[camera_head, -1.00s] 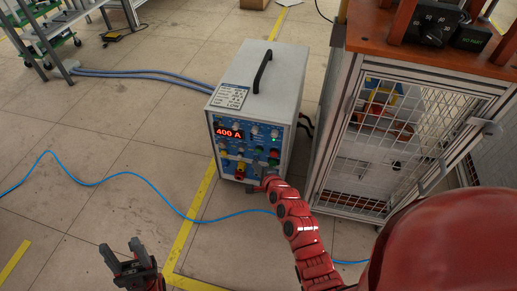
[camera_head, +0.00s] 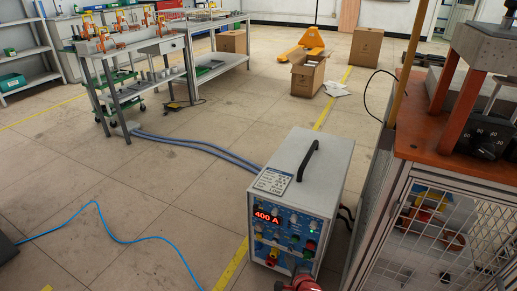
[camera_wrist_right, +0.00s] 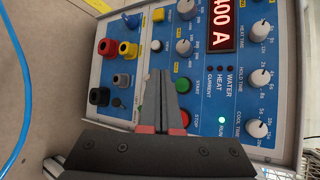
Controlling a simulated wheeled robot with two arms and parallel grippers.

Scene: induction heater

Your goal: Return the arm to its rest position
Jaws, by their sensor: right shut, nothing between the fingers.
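The induction heater (camera_head: 301,194) is a grey box with a blue panel and a black top handle. Its red display reads 400 A. The end of my red right arm (camera_head: 302,284) shows at the bottom edge of the head view, low in front of the panel. In the right wrist view my right gripper (camera_wrist_right: 160,78) is shut and empty. Its fingertips are in front of the panel, beside the green START button (camera_wrist_right: 182,85); I cannot tell whether they touch it. The red STOP button (camera_wrist_right: 184,118) is partly beside the fingers. A green RUN lamp (camera_wrist_right: 222,121) is lit. My left gripper is out of view.
A caged cabinet with a wooden top (camera_head: 440,160) stands close on the right. A blue cable (camera_head: 125,238) lies on the floor at left. Grey hoses (camera_head: 195,143) run behind the heater. A workbench (camera_head: 130,62) and open carton (camera_head: 307,76) are farther back. Left floor is mostly clear.

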